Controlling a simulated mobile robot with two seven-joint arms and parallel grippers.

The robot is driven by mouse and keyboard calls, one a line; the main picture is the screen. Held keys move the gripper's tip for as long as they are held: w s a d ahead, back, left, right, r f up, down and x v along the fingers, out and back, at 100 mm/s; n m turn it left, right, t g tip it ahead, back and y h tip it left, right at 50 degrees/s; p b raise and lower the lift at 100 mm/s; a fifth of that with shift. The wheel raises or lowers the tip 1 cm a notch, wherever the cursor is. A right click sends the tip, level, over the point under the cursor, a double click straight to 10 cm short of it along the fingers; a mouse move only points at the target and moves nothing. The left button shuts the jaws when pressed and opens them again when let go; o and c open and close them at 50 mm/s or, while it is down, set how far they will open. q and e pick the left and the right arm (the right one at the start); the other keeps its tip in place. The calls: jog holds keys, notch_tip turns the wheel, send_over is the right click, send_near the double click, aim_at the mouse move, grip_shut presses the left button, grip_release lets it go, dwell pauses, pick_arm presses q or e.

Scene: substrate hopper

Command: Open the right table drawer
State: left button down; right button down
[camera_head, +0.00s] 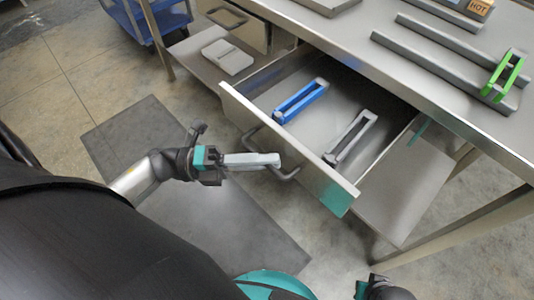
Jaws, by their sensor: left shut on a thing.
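The right table drawer (237,104) is pulled well out from under the metal table. Its curved dark bar handle (288,174) sits on the front panel. My left gripper (272,159) reaches in from the left, its pale fingers shut on the handle at its middle. Part of the handle is hidden behind the fingers. Inside the drawer lie a blue bracket-like piece (300,101) and a grey one (350,137). Part of my right arm shows at the bottom edge, but its fingers are not visible.
The steel tabletop (400,75) holds grey rails and a green bracket (505,75). A closed left drawer (250,28) is at the upper left. A lower shelf (405,195) carries a pale box (227,57). A blue cart (150,18) stands behind. A dark mat (140,130) covers the floor.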

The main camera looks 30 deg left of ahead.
pick_arm(q)
jog(key=c, duration=0.9)
grip_release()
jog(key=v, duration=1.5)
jog(key=shift+s+a, duration=0.1)
pick_arm(e)
jog(key=shift+s+f, duration=0.15)
jog(key=shift+f, duration=0.25)
jog(key=shift+s, duration=0.15)
